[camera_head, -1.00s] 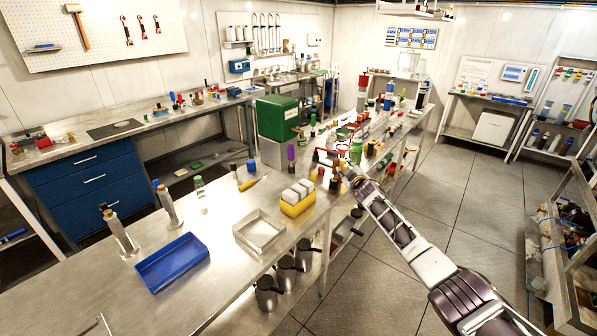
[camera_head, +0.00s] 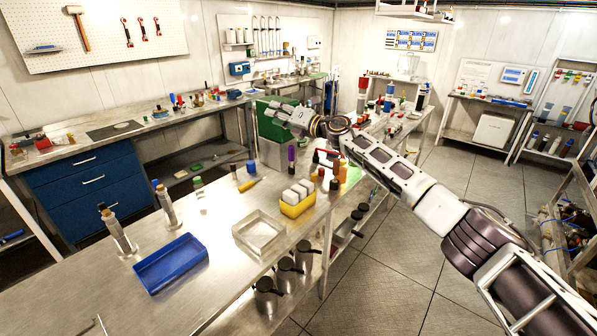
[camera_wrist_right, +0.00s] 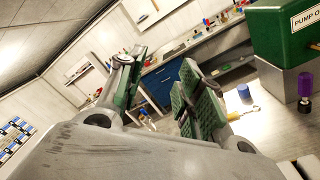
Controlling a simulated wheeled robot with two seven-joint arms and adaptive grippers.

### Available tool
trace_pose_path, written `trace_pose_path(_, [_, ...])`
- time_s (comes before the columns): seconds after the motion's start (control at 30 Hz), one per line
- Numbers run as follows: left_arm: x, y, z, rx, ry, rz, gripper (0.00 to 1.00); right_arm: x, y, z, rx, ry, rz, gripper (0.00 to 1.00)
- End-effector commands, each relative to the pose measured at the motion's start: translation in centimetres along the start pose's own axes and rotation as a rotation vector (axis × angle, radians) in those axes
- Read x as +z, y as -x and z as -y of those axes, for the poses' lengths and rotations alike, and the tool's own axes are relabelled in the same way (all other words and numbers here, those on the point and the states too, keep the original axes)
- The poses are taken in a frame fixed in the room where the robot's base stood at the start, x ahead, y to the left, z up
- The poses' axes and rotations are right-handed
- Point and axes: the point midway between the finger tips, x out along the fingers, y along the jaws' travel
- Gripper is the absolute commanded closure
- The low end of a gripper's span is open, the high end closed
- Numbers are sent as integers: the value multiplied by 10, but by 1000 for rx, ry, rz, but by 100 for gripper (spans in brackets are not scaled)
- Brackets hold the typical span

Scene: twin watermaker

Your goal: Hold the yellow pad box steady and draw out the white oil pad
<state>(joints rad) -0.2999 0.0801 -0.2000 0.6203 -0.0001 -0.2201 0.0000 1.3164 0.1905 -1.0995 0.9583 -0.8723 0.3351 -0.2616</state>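The yellow pad box (camera_head: 297,209) stands on the steel bench in the head view, right of the clear square tray. Several white oil pads (camera_head: 297,191) stand upright in it, their tops above its rim. My right gripper (camera_head: 279,112) is in the air beyond and above the box, in front of the green pump housing, apart from the pads. In the right wrist view its two green-padded fingers (camera_wrist_right: 158,92) are spread with nothing between them. The pad box cannot be made out in the wrist view. My left gripper is not in view.
A clear square tray (camera_head: 236,233) and a blue tray (camera_head: 143,278) lie left of the box. A purple-capped bottle (camera_head: 292,158) and other small bottles stand behind it. The green pump housing (camera_head: 262,125) is farther back. Bare bench lies between the trays and the front.

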Motion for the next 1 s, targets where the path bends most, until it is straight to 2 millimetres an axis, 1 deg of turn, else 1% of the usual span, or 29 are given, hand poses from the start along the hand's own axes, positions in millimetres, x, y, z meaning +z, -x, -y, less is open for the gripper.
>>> trace_pose_path(0.03, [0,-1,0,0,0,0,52,-20,-2,-4,-1,93,-66,64])
trace_pose_path(0.13, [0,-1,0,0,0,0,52,-62,-3,-1,-5,275,-204,64])
trace_pose_path(0.3, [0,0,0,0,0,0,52,-133,7,18,-1,569,-444,64])
trace_pose_path(0.4, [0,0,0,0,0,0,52,-169,18,32,11,735,-585,64])
trace_pose_path(0.5, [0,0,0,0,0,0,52,-198,32,47,30,895,-724,64])
trace_pose_path(0.6, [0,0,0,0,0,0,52,-221,49,62,56,1045,-861,64])
trace_pose_path(0.7, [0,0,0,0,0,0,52,-237,67,77,87,1185,-993,64])
trace_pose_path(0.83, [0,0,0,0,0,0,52,-248,90,94,138,1351,-1159,64])
trace_pose_path(1.0, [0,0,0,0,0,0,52,-250,123,113,222,1535,-1373,64])
